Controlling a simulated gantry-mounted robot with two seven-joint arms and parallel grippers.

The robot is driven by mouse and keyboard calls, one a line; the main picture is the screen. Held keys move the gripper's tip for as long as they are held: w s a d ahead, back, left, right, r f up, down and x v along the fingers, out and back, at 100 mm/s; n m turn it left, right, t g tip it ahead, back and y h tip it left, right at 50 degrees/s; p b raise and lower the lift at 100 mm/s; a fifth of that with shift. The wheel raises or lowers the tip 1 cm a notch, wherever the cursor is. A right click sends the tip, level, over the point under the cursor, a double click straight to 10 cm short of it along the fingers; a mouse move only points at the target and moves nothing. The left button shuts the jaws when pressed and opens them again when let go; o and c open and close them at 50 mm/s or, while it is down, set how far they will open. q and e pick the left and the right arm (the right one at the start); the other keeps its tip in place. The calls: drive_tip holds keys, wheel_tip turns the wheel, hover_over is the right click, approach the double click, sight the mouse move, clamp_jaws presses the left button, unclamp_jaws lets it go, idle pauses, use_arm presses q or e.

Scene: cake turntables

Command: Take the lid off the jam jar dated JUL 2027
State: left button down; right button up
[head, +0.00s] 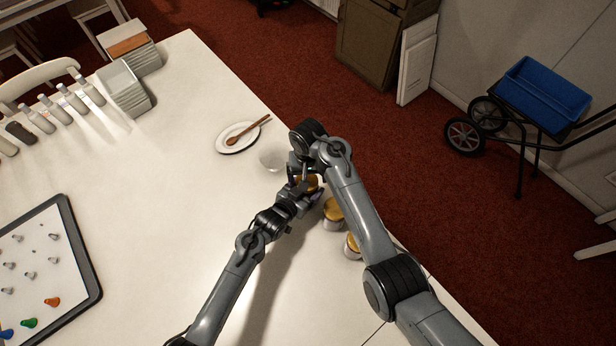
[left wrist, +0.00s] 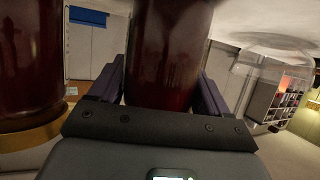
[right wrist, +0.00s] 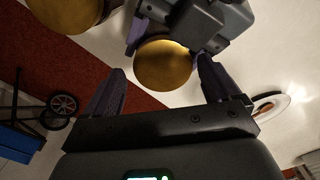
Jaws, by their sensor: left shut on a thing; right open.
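Three jam jars with gold lids stand in a row near the table's right edge. My left gripper (head: 298,192) is shut on the dark red body of the farthest jar (left wrist: 168,55). Its gold lid (head: 310,181) also shows in the right wrist view (right wrist: 163,64). My right gripper (right wrist: 160,85) is open above this jar, its fingers on either side of the lid with gaps. The middle jar (head: 333,208) and the nearest jar (head: 351,246) stand apart from the grippers. No date can be read on any jar.
A clear glass (head: 271,157) stands just left of the held jar. A white saucer (head: 228,146) with a wooden spoon (head: 248,130) lies behind it. A dark-rimmed board (head: 82,262) is at the left, several bottles (head: 72,99) at the back left. The middle table is clear.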

drive_tip(key=shift+a+r, duration=0.15)
drive_tip(key=shift+r, duration=0.5)
drive_tip(key=shift+a+r, duration=0.15)
drive_tip(key=shift+r, duration=0.45)
drive_tip(key=shift+d+r, duration=0.1)
drive_tip(key=shift+r, duration=0.35)
drive_tip(key=shift+c, duration=0.3)
wheel_tip(320, 180, up, 3)
drive_tip(key=m, duration=0.4)
drive_tip(key=shift+w+f+m, duration=0.1)
drive_tip(key=shift+f+m, duration=0.1)
drive_tip(key=shift+m, duration=0.1)
drive_tip(key=shift+r+m, duration=0.2)
drive_tip(key=shift+m, duration=0.7)
drive_tip(key=shift+f, duration=3.75)
drive_tip(key=shift+c, duration=0.4)
drive_tip(key=c, duration=1)
drive_tip(key=n, duration=0.6)
